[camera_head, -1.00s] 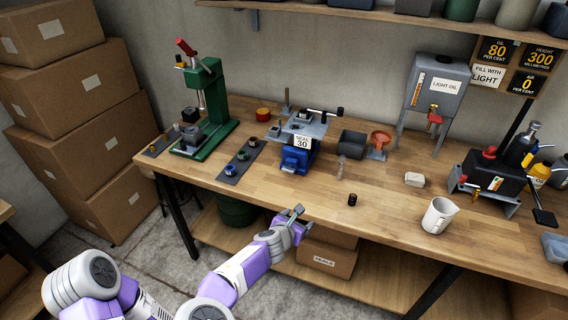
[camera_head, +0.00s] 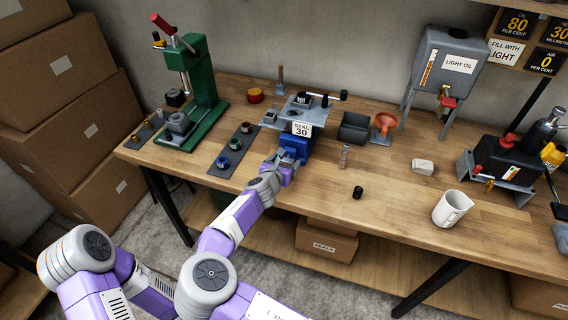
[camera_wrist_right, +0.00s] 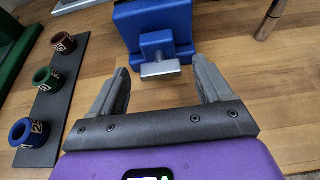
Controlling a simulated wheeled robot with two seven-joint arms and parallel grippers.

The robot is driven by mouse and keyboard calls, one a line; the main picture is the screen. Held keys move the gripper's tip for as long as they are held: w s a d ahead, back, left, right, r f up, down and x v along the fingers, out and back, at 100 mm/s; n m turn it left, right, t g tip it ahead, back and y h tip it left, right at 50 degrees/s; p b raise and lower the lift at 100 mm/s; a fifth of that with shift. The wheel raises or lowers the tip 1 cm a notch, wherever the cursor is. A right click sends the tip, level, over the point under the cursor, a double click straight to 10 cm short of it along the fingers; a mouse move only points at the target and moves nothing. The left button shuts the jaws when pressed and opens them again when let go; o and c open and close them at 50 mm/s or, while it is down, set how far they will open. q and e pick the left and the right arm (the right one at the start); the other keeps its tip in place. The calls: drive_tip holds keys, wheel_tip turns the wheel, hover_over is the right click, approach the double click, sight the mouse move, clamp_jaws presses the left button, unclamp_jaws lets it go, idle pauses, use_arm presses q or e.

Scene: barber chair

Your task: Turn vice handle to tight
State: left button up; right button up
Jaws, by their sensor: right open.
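The blue vice (camera_head: 294,146) stands at the bench's front, partly hidden by my right gripper in the head view. In the right wrist view, the vice (camera_wrist_right: 152,20) is at the top centre, and its small grey bar handle (camera_wrist_right: 160,70) sticks out toward me, lying roughly level with a slight tilt. My right gripper (camera_wrist_right: 161,66) is open, its two grey fingers on either side of the handle, with gaps between them and it. In the head view, the right gripper (camera_head: 280,166) is at the front of the vice. My left gripper is not in view.
A dark strip with several coloured rings (camera_head: 232,149) and a green press (camera_head: 198,90) stand left. A small metal cylinder (camera_head: 344,156) and black cap (camera_head: 357,192) stand right. A white mug (camera_head: 451,209) is farther right.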

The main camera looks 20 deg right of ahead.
drive_tip(key=shift+c, duration=0.3)
drive_tip(key=c, duration=1)
drive_tip(key=shift+f+b, duration=0.1)
drive_tip(key=shift+b, duration=0.5)
drive_tip(key=m+t+y+b, duration=0.1)
drive_tip(key=m+b, duration=0.1)
drive_tip(key=b, duration=0.2)
drive_tip(key=m+t+y+b, duration=0.1)
drive_tip(key=m+b, duration=0.1)
drive_tip(key=b, duration=0.2)
drive_tip(key=d+f+m+b, duration=0.1)
drive_tip(key=m+b, duration=0.1)
drive_tip(key=b, duration=0.3)
drive_tip(key=shift+s+t+y, duration=0.3)
drive_tip(key=shift+t+y, duration=0.1)
drive_tip(key=shift+s+d+m+t+y+b, duration=0.15)
drive_tip(key=shift+m+t+y+b, duration=0.15)
drive_tip(key=shift+m+t+b, duration=0.5)
drive_tip(key=m, duration=0.3)
drive_tip(key=shift+d+t+y, duration=0.1)
drive_tip(key=shift+t+y, duration=0.2)
drive_tip(key=shift+t, duration=0.1)
drive_tip(key=shift+f+m+t, duration=0.15)
drive_tip(key=shift+m+t, duration=0.15)
drive_tip(key=shift+m, duration=0.45)
drive_tip(key=shift+f+m+t, duration=0.15)
drive_tip(key=shift+m+t, duration=0.15)
drive_tip(key=shift+m, duration=0.45)
